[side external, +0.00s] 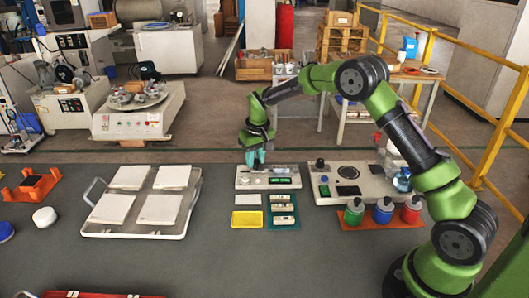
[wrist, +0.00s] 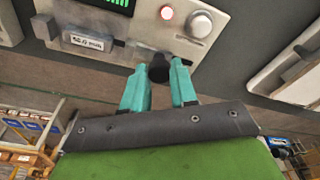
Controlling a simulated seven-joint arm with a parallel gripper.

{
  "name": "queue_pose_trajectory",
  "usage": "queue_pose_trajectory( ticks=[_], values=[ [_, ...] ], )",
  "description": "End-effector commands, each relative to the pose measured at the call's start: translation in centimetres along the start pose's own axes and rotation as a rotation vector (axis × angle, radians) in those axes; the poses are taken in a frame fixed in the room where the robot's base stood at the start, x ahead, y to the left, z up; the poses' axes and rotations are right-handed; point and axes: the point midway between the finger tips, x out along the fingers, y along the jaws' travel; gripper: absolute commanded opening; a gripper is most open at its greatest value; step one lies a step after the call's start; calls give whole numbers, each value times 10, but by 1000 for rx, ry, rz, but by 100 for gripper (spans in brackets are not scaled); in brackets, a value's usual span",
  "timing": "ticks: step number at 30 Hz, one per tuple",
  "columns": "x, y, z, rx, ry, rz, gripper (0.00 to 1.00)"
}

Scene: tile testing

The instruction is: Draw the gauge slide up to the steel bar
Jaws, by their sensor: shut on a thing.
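The gauge unit (side external: 268,184) is a pale box with a green display near the back middle of the dark table. My gripper (side external: 255,160) reaches down to its back left part. In the wrist view, my gripper (wrist: 160,68) is shut on the black knob (wrist: 157,69) of the gauge slide, with a turquoise finger on each side. A grey slot or rail runs left from the knob. A metallic bar with a label (wrist: 86,42) lies along it to the left; a strip of rail shows between bar and knob. The slide's body is largely hidden by the knob and fingers.
A wire rack with white tiles (side external: 135,209) stands on the left. A second instrument (side external: 350,183) and several capped bottles on an orange tray (side external: 380,224) stand right. A yellow pad (side external: 247,219) and a teal tray (side external: 283,224) lie in front of the gauge unit.

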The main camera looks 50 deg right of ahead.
Motion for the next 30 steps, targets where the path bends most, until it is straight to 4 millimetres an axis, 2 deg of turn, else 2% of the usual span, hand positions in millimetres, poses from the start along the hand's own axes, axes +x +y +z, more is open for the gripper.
queue_pose_trajectory(
  ticks=[8, 30],
  values=[
    [0, 1, 0, 0, 0, 0, 5],
    [-2, 20, 11, 2, -1, 0, 5]
  ],
)
